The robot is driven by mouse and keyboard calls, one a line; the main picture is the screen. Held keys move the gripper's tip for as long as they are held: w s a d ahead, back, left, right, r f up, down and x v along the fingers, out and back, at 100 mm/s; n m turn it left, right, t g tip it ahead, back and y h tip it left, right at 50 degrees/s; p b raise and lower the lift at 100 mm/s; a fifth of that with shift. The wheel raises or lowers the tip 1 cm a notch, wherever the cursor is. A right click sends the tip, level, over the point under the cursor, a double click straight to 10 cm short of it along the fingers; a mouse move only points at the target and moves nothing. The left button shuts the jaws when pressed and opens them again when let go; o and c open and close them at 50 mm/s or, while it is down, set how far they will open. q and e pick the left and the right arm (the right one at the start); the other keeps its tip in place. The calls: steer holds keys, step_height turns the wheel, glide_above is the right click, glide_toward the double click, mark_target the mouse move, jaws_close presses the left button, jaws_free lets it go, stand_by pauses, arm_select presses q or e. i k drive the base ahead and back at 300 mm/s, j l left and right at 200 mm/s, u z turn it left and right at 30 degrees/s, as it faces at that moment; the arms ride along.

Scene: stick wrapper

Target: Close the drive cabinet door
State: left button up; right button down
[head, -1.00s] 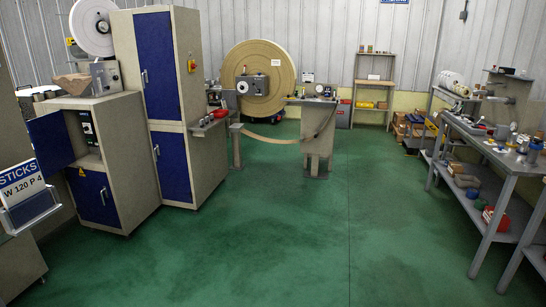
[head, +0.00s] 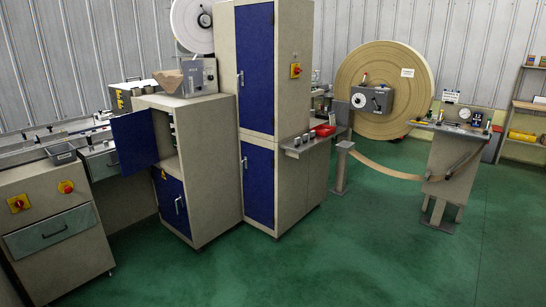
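A low beige cabinet (head: 214,160) stands left of centre, probably the drive cabinet. Its upper blue door (head: 135,141) stands open, swung out to the left. The opening (head: 166,140) behind it shows a dark inside with some parts, partly hidden by the door. The lower blue door (head: 172,200) of the same cabinet is shut and has a metal handle and a yellow warning label. Neither of my grippers is in view.
A tall beige cabinet (head: 292,100) with shut blue doors stands just right of the low one. A beige machine unit (head: 52,215) with red knobs stands at the left. A large roll (head: 405,75) stands behind. The green floor (head: 330,265) in front is clear.

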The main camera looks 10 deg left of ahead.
mark_target(133, 133)
steer(key=i+j+u, duration=0.2)
steer(key=u, duration=0.25)
steer(key=i+u, duration=0.85)
steer(key=i+l+u, duration=0.1)
steer(key=i+u, duration=0.35)
steer(key=i+j, duration=0.1)
steer(key=i, duration=0.75)
steer(key=i+j, duration=0.1)
steer(key=i, duration=0.8)
